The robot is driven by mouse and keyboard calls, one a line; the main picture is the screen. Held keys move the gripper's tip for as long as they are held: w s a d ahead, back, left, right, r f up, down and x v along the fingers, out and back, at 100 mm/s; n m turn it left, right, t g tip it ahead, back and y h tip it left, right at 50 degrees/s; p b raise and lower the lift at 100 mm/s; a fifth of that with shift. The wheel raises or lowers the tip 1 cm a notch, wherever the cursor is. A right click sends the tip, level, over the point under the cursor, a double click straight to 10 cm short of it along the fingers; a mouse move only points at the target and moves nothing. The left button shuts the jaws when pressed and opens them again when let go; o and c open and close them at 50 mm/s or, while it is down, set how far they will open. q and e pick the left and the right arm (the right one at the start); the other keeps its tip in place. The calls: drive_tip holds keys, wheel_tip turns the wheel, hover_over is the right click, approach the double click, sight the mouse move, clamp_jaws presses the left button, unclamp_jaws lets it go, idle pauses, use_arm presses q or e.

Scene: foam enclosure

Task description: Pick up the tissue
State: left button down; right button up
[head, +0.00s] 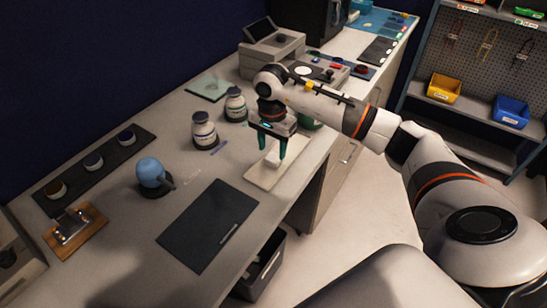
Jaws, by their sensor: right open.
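A small white tissue (273,159) lies on a cream board (262,177) near the front edge of the bench, in the head view. My right gripper (270,152) points down over the board, with its teal fingers apart on either side of the tissue. The fingers are open; I cannot tell whether they touch the tissue. My left gripper is not in view.
Two white jars (204,130) stand left of my right gripper, and a blue rounded object (151,173) stands farther left. A black mat (208,225) lies in front. A grey machine (271,50) stands behind.

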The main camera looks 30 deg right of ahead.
sight(274, 157)
drive_tip(key=f+p, duration=0.1)
drive_tip(key=f, duration=0.2)
drive_tip(key=shift+d+f, duration=0.2)
drive_tip(key=shift+f, duration=0.2)
drive_tip(key=c, duration=0.7)
drive_tip(key=shift+r, duration=0.1)
wheel_tip(274, 157, up, 10)
drive_tip(key=shift+f+b, duration=0.1)
drive_tip(key=shift+b, duration=1.15)
